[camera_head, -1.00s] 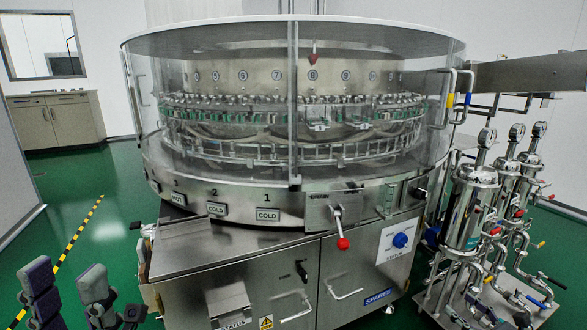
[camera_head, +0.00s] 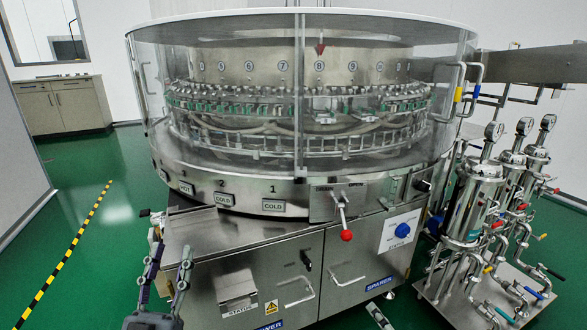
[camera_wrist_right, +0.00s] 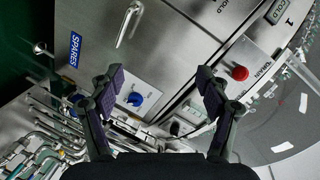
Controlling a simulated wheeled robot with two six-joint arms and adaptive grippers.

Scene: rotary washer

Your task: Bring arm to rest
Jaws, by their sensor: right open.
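My left gripper (camera_head: 170,250) is in the lower left of the head view. Its two fingers point up and stand apart, with nothing between them. It appears in front of the left side of the washer's steel cabinet (camera_head: 275,255). My right gripper (camera_wrist_right: 158,78) is open and empty in the right wrist view, its two dark fingers wide apart.
The round rotary washer (camera_head: 300,140) with its clear cover fills the middle. A red-knobbed lever (camera_head: 346,235) and a door handle (camera_head: 348,282) stick out of its front. Filter housings with pipes (camera_head: 470,205) stand at the right. Green floor (camera_head: 75,200) is free at the left.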

